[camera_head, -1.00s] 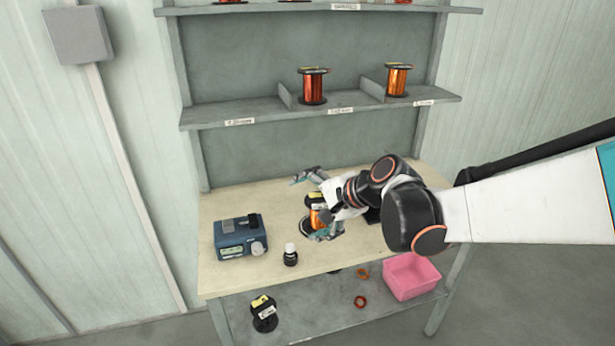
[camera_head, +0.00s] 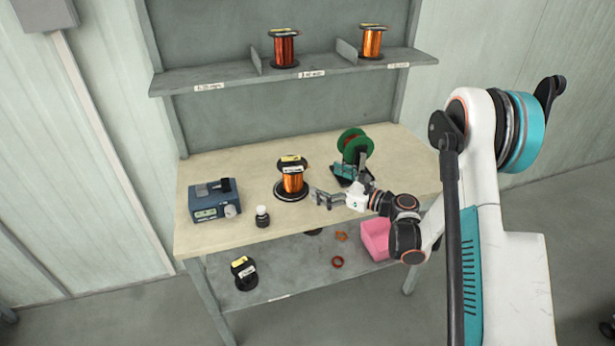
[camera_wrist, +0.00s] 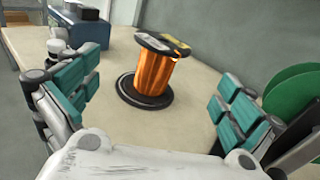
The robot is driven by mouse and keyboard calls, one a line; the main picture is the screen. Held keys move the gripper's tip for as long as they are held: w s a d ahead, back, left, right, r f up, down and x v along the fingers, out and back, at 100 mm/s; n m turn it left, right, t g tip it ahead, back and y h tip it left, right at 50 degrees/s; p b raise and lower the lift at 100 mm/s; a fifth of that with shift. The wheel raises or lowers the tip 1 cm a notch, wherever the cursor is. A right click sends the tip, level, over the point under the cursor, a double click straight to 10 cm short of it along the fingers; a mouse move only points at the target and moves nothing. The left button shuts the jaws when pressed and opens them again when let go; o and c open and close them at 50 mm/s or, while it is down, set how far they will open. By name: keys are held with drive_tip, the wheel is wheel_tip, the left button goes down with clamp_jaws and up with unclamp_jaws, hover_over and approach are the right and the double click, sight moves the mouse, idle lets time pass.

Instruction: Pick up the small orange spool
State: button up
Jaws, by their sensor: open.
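An orange wire spool (camera_head: 293,181) with black flanges and a yellow label on top stands upright on the pale bench, left of my gripper. My gripper (camera_head: 329,184) is open and empty, its fingers spread to the right of the spool and apart from it. In the wrist view the orange spool (camera_wrist: 155,72) stands ahead between the two teal-padded fingers of my gripper (camera_wrist: 153,88), beyond their tips. Another orange spool (camera_head: 372,42) and a redder one (camera_head: 284,48) stand on the shelf above.
A blue meter (camera_head: 214,201) and a small dark bottle (camera_head: 262,217) stand left on the bench (camera_head: 210,245). A green spool (camera_head: 354,143) stands behind my gripper. A pink bin (camera_head: 375,240), orange rings (camera_head: 337,262) and a black spool (camera_head: 243,273) are on the lower shelf.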

sight(294, 165)
drive_tip(key=shift+d+f+m, duration=0.4)
drive_tip(key=shift+d+f, duration=0.05)
drive_tip(key=shift+f, duration=0.1)
drive_tip(key=b+x, duration=0.2)
drive_tip(key=x, duration=0.5)
drive_tip(key=shift+w+a+r, duration=0.1)
drive_tip(key=shift+a, duration=0.1)
drive_tip(key=x, duration=0.1)
drive_tip(key=b+x, duration=0.1)
drive_tip(key=x, duration=0.1)
drive_tip(key=r+b+x, duration=0.1)
drive_tip(key=x, duration=0.1)
drive_tip(key=shift+a, duration=0.15)
drive_tip(key=shift+w+a, duration=0.3)
drive_tip(key=shift+a, duration=0.05)
drive_tip(key=shift+r, duration=0.1)
drive_tip(key=c, duration=2.1)
